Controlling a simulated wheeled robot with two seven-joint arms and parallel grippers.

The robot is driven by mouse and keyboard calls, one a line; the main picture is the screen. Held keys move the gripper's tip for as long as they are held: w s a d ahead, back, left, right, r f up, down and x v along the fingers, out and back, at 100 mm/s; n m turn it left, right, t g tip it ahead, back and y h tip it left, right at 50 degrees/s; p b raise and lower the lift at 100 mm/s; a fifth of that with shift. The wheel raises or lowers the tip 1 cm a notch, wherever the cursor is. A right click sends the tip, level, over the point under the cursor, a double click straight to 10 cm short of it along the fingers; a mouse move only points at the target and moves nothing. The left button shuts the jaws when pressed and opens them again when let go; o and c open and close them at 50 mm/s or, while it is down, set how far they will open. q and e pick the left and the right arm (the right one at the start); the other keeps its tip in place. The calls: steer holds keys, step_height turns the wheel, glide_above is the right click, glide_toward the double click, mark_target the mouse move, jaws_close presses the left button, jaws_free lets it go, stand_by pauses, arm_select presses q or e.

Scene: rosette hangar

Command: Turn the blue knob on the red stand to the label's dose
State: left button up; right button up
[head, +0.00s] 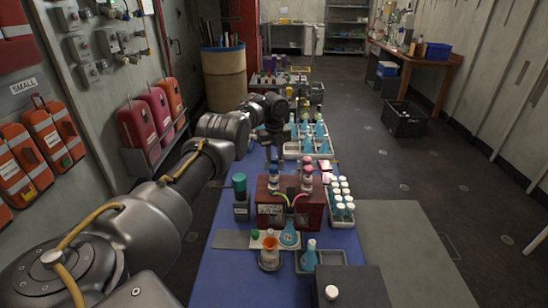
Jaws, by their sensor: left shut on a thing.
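The red stand (312,215) stands on the blue-topped bench, with a white label (270,210) on its front; the writing is too small to read. Two dispenser bottles rise from its top. The left one carries the blue knob (273,168); the right one has a pink top (308,169). My left gripper (273,155) reaches in from the left and points down over the left bottle, shut on the blue knob as far as I can see. Its fingertips are small and dark here, and the knob's marks cannot be read. My right gripper is not in view.
A flask of blue liquid (290,238) and a beaker with orange (269,254) stand in front of the stand. A dark bottle with a teal cap (240,190) is to its left, a rack of white-capped vials (341,198) to its right. A tray of blue flasks (318,145) lies behind.

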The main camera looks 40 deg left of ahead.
mark_target(274, 158)
arm_select(q)
steer(key=shift+s+d+f+m, duration=0.1)
steer(key=shift+f+m, duration=0.15)
steer(key=shift+m, duration=0.55)
steer(key=o, duration=1)
steer(key=shift+c, duration=0.2)
steer(key=shift+r, duration=0.15)
step_height(274, 158, up, 11)
steer(key=b, duration=0.2)
